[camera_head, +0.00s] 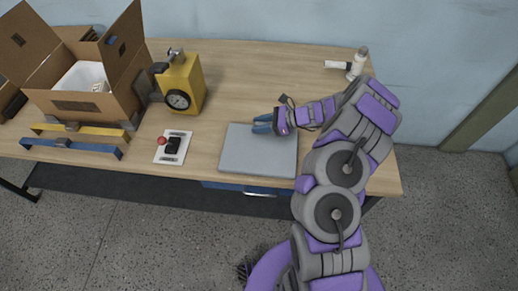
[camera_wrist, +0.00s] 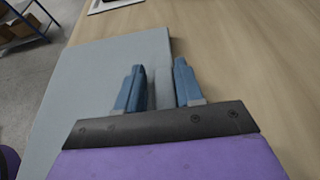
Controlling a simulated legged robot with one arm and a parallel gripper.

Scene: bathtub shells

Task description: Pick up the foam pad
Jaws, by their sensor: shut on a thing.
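The foam pad (camera_head: 258,152) is a flat, light grey, nearly square slab at the front edge of the wooden table, right of centre. It looks level; whether it rests fully on the wood is hard to tell. My gripper (camera_head: 263,125) reaches in from the right to the pad's far edge, with blue fingers shut on that edge. In the wrist view, the fingers (camera_wrist: 160,84) stand either side of the edge of the pad (camera_wrist: 85,85), one finger over the grey surface and the other beyond it. The exact contact is partly hidden by the fingers.
The table (camera_head: 240,80) is clear behind the pad. Left are a card with a red button (camera_head: 172,147), a yellow device with a dial (camera_head: 181,85), yellow and blue bars (camera_head: 75,144) and an open cardboard box (camera_head: 75,95). A white item (camera_head: 355,65) stands at the back right.

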